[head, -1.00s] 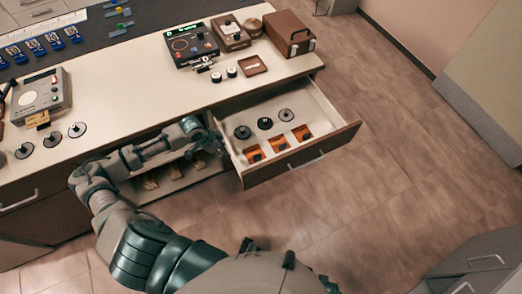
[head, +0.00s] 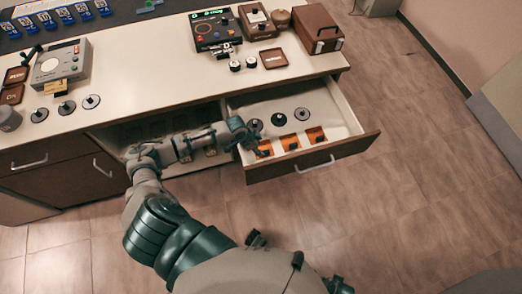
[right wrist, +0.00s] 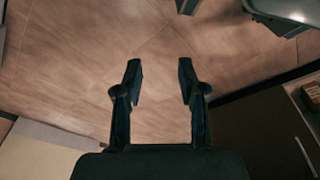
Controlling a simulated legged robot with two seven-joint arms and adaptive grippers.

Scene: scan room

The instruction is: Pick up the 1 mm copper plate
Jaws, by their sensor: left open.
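Three orange, copper-coloured plates with dark knobs lie in a row along the front of the open drawer (head: 345,128): a left one (head: 265,148), a middle one (head: 291,142) and a right one (head: 316,135). Their thickness cannot be read, so I cannot tell which is 1 mm. My left gripper (head: 248,138) is open, at the drawer's left side beside the left plate, and partly covers that area. I cannot tell whether it touches the plate. My right gripper (right wrist: 160,75) is open and empty above the floor in the right wrist view.
Three dark round discs with knobs, including a middle one (head: 279,119), lie behind the plates. The white countertop (head: 160,75) carries a grey device (head: 62,65), a black console (head: 213,30) and a brown box (head: 318,28). The floor (head: 400,210) is clear to the right.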

